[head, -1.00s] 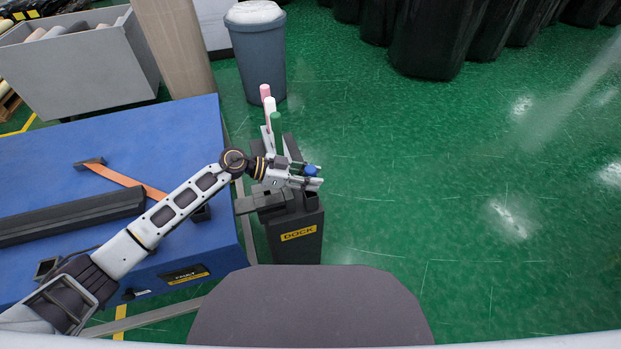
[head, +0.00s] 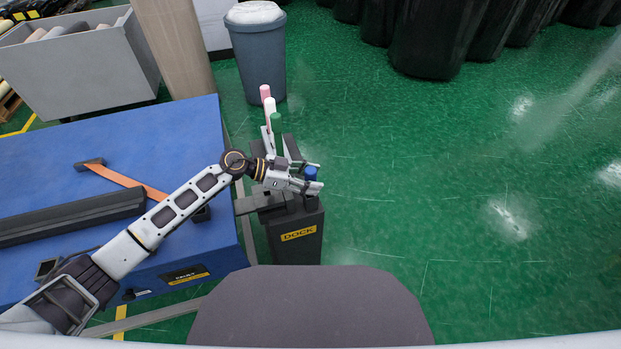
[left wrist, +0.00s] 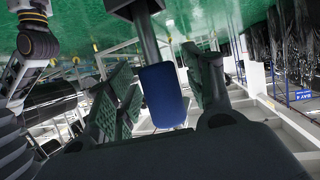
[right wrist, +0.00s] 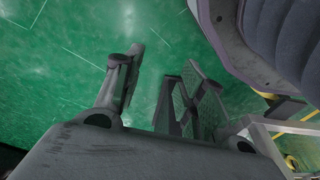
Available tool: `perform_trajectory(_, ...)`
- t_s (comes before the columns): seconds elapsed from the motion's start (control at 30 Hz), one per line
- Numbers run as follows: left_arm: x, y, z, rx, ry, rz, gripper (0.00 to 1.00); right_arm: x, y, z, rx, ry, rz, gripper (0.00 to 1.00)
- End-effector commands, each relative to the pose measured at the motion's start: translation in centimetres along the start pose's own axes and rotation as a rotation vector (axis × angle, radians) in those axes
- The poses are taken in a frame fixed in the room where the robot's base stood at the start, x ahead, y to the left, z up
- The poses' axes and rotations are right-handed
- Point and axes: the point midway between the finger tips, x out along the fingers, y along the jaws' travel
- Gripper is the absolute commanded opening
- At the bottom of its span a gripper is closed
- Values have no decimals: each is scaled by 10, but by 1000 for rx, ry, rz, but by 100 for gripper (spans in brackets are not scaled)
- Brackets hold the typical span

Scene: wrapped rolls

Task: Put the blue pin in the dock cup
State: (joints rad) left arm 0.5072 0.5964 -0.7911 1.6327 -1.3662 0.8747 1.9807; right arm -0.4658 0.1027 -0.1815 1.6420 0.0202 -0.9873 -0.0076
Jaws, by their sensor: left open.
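The blue pin (head: 311,173) is upright above the dark dock (head: 298,240), which carries a yellow DOCK label. In the left wrist view the blue pin (left wrist: 162,95) is in line with a dark stem that runs to a dark block (left wrist: 134,8) at the top edge. My left gripper (head: 305,180) is open around the pin, and gaps show on both sides in the left wrist view (left wrist: 162,88). I cannot clearly make out the cup's rim. My right gripper (right wrist: 165,75) is open and empty over green floor.
A blue platform (head: 60,165) with a black bar (head: 70,217) is at left. A grey bin (head: 258,55) stands behind.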

Motion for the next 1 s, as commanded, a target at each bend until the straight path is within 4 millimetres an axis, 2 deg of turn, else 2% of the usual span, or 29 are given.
perform_trajectory(0.33, -4, 0, -2, 0, -2, -1, 52, -8, -1, -5, -1, 4, -2, 40)
perform_trajectory(0.47, -16, 0, -2, 0, -2, -1, 52, -8, -1, -5, 0, 15, -1, 40)
perform_trajectory(0.73, -46, 0, -3, -1, -2, -1, 52, 14, 3, 15, 3, 1, 5, 40)
perform_trajectory(1.0, -78, 0, -2, -1, -2, -2, 52, 25, 9, 15, 3, 20, 14, 40)
